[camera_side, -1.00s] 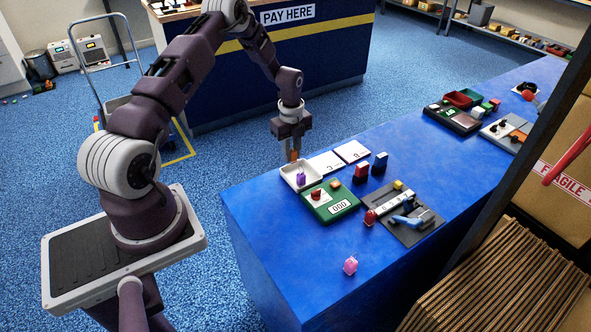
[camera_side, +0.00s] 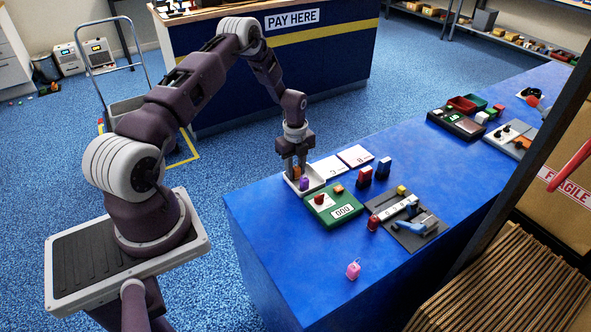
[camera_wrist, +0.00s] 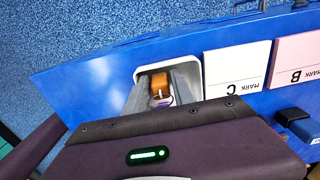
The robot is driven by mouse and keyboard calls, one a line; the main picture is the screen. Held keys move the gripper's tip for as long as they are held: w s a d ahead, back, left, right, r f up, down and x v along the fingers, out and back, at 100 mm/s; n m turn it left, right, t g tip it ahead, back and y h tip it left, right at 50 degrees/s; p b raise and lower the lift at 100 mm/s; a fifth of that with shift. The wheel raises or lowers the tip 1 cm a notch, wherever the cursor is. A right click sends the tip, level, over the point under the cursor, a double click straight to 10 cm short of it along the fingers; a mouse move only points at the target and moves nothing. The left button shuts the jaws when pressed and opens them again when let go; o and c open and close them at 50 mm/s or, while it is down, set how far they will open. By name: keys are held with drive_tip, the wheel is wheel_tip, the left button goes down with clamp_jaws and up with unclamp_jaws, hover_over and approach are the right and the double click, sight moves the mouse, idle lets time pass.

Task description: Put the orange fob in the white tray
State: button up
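The white tray (camera_side: 319,181) sits at the left end of the blue counter; its rim also shows in the wrist view (camera_wrist: 196,62). My gripper (camera_side: 297,174) points down at the tray, with its fingertips low inside or just over it. It is shut on the orange fob (camera_side: 297,171), which shows between the two fingers in the wrist view (camera_wrist: 160,82). Whether the fob touches the tray floor is hard to tell. A purple fob (camera_side: 304,184) is in the tray, close beside the fingers, and is partly hidden in the wrist view.
A green device (camera_side: 333,206) with red and orange pieces lies just in front of the tray. White and pink cards (camera_side: 356,156) lie behind it.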

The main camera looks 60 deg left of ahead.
wheel_tip(320, 180, up, 14)
wheel_tip(320, 180, up, 12)
drive_tip(key=n+t+y, duration=0.1)
drive_tip(key=n, duration=0.3)
hover_over(298, 168)
drive_tip(key=s+d, duration=0.1)
drive_tip(key=d, duration=0.5)
drive_tip(key=s+d+r+n+t, duration=0.2)
drive_tip(key=s+d+r+n, duration=0.3)
drive_tip(key=s+d+r, duration=0.5)
drive_tip(key=s+d+r+n+t, duration=0.1)
drive_tip(key=s+d+n, duration=0.3)
drive_tip(key=s, duration=0.4)
drive_tip(key=s+d+r+n+t+h, duration=0.1)
drive_tip(key=s+d+n, duration=0.3)
drive_tip(key=s, duration=0.4)
drive_tip(key=shift+d+r+n+t, duration=0.3)
drive_tip(key=shift+r+n, duration=0.2)
drive_tip(key=shift+r, duration=0.4)
drive_tip(key=shift+a, duration=0.1)
